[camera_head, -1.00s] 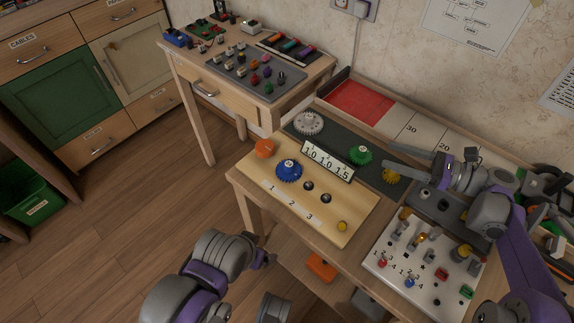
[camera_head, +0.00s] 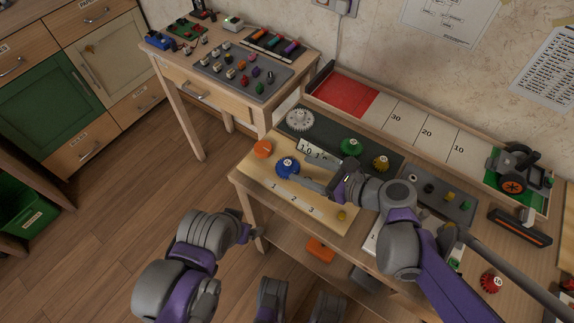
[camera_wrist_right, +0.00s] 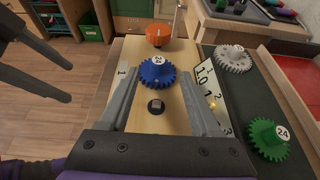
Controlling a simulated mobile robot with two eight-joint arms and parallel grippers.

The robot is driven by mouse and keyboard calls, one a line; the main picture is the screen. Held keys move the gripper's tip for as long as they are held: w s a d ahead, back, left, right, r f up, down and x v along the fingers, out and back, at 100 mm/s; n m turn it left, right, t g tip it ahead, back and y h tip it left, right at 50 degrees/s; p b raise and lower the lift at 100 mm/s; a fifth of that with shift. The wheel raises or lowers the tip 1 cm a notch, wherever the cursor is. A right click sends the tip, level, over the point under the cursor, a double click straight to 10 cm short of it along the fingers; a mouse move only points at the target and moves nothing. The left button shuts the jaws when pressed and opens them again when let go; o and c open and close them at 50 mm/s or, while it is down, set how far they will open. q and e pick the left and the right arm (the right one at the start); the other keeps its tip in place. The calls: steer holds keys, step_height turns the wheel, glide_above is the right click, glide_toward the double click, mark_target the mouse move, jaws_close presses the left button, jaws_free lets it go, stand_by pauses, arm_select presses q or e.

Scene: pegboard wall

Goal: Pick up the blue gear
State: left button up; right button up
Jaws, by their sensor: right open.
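The blue gear (camera_head: 287,166) sits at the left part of the light wooden board (camera_head: 315,212). In the right wrist view the blue gear (camera_wrist_right: 157,72) lies just ahead of my right gripper's fingertips, centred between them. My right gripper (camera_head: 304,181) is open and empty, reaching in from the right over the board; its spread fingers also show in the wrist view (camera_wrist_right: 160,82). My left gripper (camera_head: 252,232) is low in front of the bench's left corner, away from the gear. Its two dark fingers stand apart at the left of the wrist view (camera_wrist_right: 38,68).
An orange knob (camera_head: 263,149) is close to the blue gear. White (camera_head: 299,118), green (camera_head: 351,146) and yellow (camera_head: 381,163) gears stand on the dark strip behind. The numbered plate (camera_wrist_right: 210,92) is close to my right finger. A black knob (camera_wrist_right: 156,107) sits between the fingers.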

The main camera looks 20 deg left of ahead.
mark_target(290, 164)
steer(key=x, duration=0.3)
steer(key=b+x, duration=0.1)
steer(key=x, duration=0.2)
steer(key=shift+s+a+r, duration=0.15)
steer(key=shift+a+r, duration=0.05)
steer(key=shift+r, duration=0.05)
jaws_close()
